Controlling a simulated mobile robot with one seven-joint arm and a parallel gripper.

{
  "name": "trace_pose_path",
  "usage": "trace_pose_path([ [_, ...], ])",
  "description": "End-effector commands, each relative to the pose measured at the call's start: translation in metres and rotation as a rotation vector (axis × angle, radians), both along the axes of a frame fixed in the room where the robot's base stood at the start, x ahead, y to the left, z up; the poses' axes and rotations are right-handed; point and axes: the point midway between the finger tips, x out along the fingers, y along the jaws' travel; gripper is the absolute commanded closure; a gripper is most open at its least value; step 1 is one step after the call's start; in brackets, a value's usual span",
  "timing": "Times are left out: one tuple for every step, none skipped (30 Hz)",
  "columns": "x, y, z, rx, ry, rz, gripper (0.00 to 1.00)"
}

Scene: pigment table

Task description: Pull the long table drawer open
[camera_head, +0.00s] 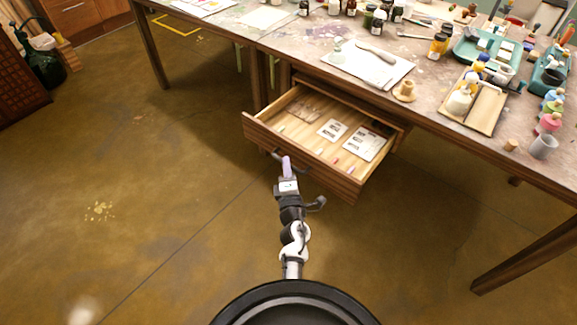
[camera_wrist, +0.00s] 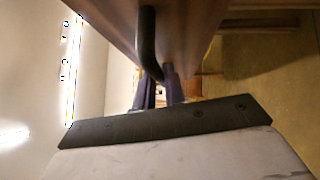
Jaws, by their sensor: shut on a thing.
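The long wooden drawer (camera_head: 357,187) stands pulled out from under the table (camera_head: 428,117), with its inside in plain view. Papers or cards and a few small items lie in it. My gripper (camera_head: 286,163) is at the drawer's front, shut on the dark handle (camera_head: 276,154). In the wrist view the dark curved handle (camera_wrist: 149,42) runs down to between the fingers of my gripper (camera_wrist: 160,80), under the wooden drawer front (camera_wrist: 195,25). The exact contact of the fingers with the handle is partly hidden.
The tabletop holds bottles, a white sheet (camera_head: 345,68), a wooden tray (camera_head: 485,110), a teal tray (camera_head: 470,52) and several small jars. A table leg (camera_head: 525,255) stands at the right. The floor (camera_head: 150,190) left of the drawer is clear.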

Motion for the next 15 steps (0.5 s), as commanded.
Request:
trace_pose_path([
  [-0.0002, 0.0019, 0.0007, 0.0, -0.002, 0.004, 1.0],
  [-0.0002, 0.002, 0.0008, 0.0, -0.002, 0.004, 1.0],
  [-0.0002, 0.002, 0.0008, 0.0, -0.002, 0.004, 1.0],
  [-0.0002, 0.002, 0.0008, 0.0, -0.002, 0.004, 1.0],
  [-0.0002, 0.002, 0.0008, 0.0, -0.002, 0.004, 1.0],
  [-0.0002, 0.002, 0.0008, 0.0, -0.002, 0.004, 1.0],
  [-0.0002, 0.0021, 0.0007, 0.001, -0.001, 0.004, 1.0],
  [-0.0002, 0.002, 0.0008, 0.0, -0.002, 0.004, 1.0],
  [-0.0001, 0.002, 0.0008, 0.001, -0.001, 0.004, 1.0],
  [-0.0001, 0.002, 0.0008, 0.001, -0.001, 0.004, 0.87],
  [-0.0001, 0.0021, 0.0008, 0.001, -0.001, 0.004, 0.83],
  [-0.0001, 0.002, 0.0008, 0.001, -0.001, 0.004, 0.78],
  [-0.0001, 0.0018, 0.0007, 0.001, -0.001, 0.004, 0.74],
  [-0.0002, 0.0017, 0.0007, 0.001, -0.001, 0.003, 0.7],
  [-0.0001, 0.0015, 0.0006, 0.0, -0.002, 0.003, 0.67],
])
